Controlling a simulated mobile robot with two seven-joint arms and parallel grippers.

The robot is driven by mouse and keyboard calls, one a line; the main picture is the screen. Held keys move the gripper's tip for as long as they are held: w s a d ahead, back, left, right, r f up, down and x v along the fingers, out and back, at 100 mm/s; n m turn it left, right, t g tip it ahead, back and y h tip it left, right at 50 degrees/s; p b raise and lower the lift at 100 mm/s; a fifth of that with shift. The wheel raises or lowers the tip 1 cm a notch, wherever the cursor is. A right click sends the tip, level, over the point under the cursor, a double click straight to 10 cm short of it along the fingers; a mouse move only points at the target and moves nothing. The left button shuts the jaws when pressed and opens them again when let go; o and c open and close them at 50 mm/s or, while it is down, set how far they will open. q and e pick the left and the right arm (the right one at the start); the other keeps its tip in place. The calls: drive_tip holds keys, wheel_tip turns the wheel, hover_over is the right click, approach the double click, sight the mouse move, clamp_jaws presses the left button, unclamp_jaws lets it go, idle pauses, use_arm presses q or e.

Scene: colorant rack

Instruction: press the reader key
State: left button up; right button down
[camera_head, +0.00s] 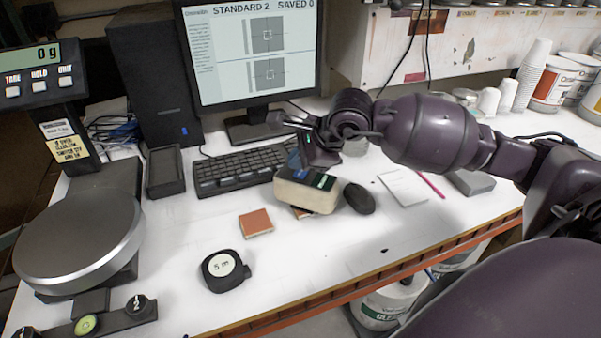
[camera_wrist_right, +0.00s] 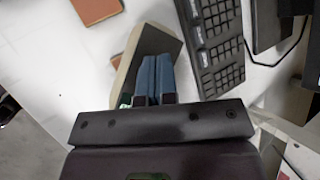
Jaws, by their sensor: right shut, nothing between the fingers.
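The reader (camera_head: 305,196), a beige box with a dark top and a small green patch, sits on the white bench in front of the keyboard. A reddish-brown edge shows beneath it. My right gripper (camera_head: 298,165) is shut and empty, pointing down at the reader's top. In the right wrist view its blue fingers (camera_wrist_right: 155,66) overlap the reader (camera_wrist_right: 132,48); I cannot tell whether they touch it. The key is hidden or too small to make out. The monitor (camera_head: 252,55) reads "STANDARD 2" and "SAVED 0". My left gripper is not in view.
A keyboard (camera_head: 240,168) lies close behind the reader and a black mouse (camera_head: 359,198) close to its right. A scale (camera_head: 80,240) stands at left. The front right bench is mostly clear.

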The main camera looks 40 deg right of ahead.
sight(299, 173)
drive_tip(key=shift+f, duration=0.2)
idle(0.5)
drive_tip(key=shift+f+b, duration=0.3)
drive_tip(key=shift+b, duration=0.05)
idle(0.4)
drive_tip(key=shift+r, duration=0.8)
drive_tip(key=shift+r, duration=0.1)
drive_tip(key=shift+r+p, duration=0.5)
drive_tip(key=shift+r, duration=0.1)
drive_tip(key=shift+r+p, duration=0.7)
drive_tip(key=shift+r, duration=1.1)
